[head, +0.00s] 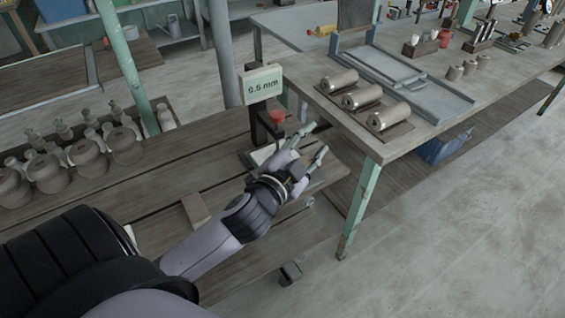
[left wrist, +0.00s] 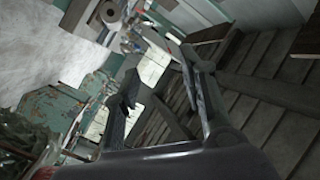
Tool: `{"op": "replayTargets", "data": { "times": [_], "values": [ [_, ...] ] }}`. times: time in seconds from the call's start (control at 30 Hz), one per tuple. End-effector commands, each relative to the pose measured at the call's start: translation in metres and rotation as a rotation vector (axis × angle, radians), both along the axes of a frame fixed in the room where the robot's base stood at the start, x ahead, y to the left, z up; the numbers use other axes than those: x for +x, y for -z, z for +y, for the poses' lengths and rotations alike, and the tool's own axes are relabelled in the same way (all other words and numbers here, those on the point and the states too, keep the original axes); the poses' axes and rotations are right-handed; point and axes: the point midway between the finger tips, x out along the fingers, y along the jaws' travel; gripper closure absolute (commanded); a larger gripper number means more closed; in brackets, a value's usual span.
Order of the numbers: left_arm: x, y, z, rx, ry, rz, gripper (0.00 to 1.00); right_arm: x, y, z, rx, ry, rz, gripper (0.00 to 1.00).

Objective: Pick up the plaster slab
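A pale flat slab (head: 262,155) lies on the wooden bench at the foot of the gauge stand, partly behind my left gripper; it could be the plaster slab. A tan block (head: 195,212) lies flat on the bench planks to the left of my forearm. My left gripper (head: 317,138) is open, with its two fingers spread and pointing up and right near the bench's right end. In the left wrist view the open fingers (left wrist: 158,66) show nothing held between them. I cannot tell its height above the bench. My right gripper is not in view.
A gauge (head: 262,84) reading "0.5 mm" stands on a post just behind the left gripper. Several grey clay vessels (head: 80,155) stand at the left. A table (head: 440,70) at the right holds cylinders and a tray (head: 400,80). The floor at the lower right is clear.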

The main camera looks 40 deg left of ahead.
Motion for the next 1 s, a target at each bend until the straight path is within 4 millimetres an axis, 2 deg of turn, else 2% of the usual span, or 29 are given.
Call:
{"op": "replayTargets", "data": {
  "times": [0.03, 0.1, 0.2, 0.23, 0.3, 0.37, 0.43, 0.5, 0.57, 0.63, 0.73, 0.8, 0.9, 1.0],
  "values": [
    [0.010, -0.037, -0.010, 0.093, 0.066, -0.132, 0.62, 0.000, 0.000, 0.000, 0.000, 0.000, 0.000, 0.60],
    [0.015, -0.082, -0.031, 0.235, 0.177, -0.309, 0.62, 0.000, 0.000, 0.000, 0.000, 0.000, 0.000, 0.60],
    [0.007, -0.130, -0.069, 0.459, 0.355, -0.532, 0.62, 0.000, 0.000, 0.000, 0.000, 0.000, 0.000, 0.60],
    [0.002, -0.139, -0.081, 0.531, 0.412, -0.590, 0.62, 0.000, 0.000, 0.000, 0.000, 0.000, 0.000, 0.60],
    [-0.010, -0.150, -0.107, 0.708, 0.548, -0.702, 0.62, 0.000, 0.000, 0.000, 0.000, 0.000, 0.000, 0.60],
    [-0.021, -0.150, -0.126, 0.869, 0.672, -0.774, 0.62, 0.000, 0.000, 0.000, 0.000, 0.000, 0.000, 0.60],
    [-0.031, -0.138, -0.140, 1.064, 0.818, -0.824, 0.62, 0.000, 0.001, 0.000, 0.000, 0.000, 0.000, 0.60],
    [-0.038, -0.118, -0.142, 1.266, 0.965, -0.833, 0.62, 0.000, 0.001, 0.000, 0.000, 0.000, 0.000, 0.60],
    [-0.041, -0.097, -0.134, 1.439, 1.089, -0.804, 0.62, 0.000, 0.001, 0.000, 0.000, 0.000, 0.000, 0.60],
    [-0.039, -0.072, -0.112, 1.640, 1.227, -0.723, 0.62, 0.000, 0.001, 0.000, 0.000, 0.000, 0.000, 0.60],
    [-0.034, -0.044, -0.061, 1.896, 1.402, -0.523, 0.62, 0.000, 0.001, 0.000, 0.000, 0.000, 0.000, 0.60],
    [-0.031, -0.034, -0.019, 2.032, 1.493, -0.351, 0.62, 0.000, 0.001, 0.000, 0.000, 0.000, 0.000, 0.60],
    [-0.030, -0.031, 0.036, 2.159, 1.578, -0.109, 0.62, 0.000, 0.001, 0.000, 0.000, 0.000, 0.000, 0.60],
    [-0.033, -0.034, 0.074, 2.218, 1.622, 0.071, 0.62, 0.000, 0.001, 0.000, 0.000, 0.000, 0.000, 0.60]
  ]
}}
